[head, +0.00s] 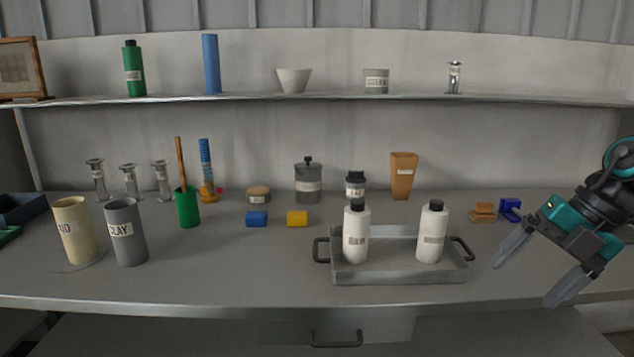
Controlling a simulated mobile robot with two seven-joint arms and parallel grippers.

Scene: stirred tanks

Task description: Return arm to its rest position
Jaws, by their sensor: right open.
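My right gripper (537,274) is at the right side of the head view, above the right end of the bench. Its two fingers are spread apart with nothing between them. It is to the right of the grey tray (400,275) and apart from it. Two white bottles with black caps stand upright in the tray, a left one (356,238) and a right one (432,236). My left gripper is not in the picture.
A small blue object (510,209) and an orange-brown block (483,212) sit behind the right gripper. Cream (75,235) and grey (125,235) cylinders stand at the left. A shelf (330,99) runs across the back. The bench front between grey cylinder and tray is clear.

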